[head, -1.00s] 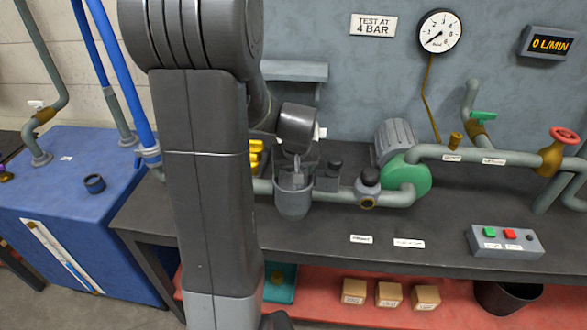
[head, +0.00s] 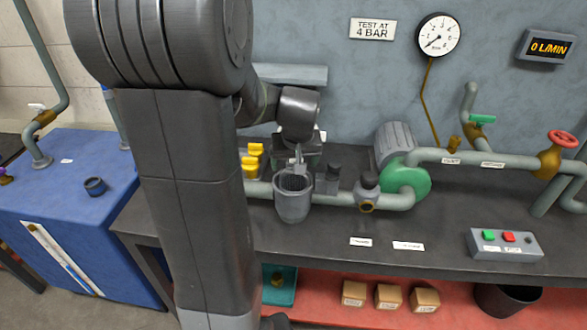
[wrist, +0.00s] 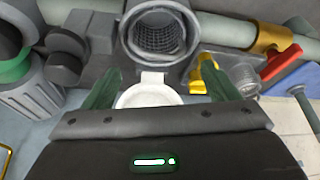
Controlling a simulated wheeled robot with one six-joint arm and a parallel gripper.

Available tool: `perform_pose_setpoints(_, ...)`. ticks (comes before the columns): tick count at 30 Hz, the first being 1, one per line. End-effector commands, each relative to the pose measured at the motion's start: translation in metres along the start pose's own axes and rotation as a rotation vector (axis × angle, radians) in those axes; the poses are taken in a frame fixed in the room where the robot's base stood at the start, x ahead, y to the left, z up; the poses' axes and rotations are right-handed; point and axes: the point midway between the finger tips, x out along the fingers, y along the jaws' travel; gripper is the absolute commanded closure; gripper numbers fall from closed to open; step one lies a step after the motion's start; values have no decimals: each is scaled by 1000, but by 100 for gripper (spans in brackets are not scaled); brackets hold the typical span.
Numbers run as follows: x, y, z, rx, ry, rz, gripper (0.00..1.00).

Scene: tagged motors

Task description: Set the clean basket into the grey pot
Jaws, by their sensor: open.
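The grey pot (head: 293,207) stands upright in the pipe line on the bench. The dark mesh basket (head: 294,183) sits inside it, with its rim near the pot's mouth. In the wrist view, the basket (wrist: 160,40) shows within the round mouth of the pot (wrist: 128,38). My gripper (head: 297,163) is just behind and above the pot in the head view. In the wrist view, my gripper (wrist: 160,85) has its two green fingers wide apart, with nothing held between them. Whether the basket is fully seated cannot be told.
A pale round piece with a tab (wrist: 150,94) lies beyond the fingers in the wrist view. Yellow valve handles (head: 252,158) stand left of the pot, and a green pump (head: 405,176) stands right. The bench front (head: 330,245) is mostly clear.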

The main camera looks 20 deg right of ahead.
Motion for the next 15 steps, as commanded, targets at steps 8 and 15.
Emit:
perform_pose_setpoints(8,-50,0,0,0,3,1,19)
perform_pose_setpoints(15,-68,0,0,-1,0,0,19)
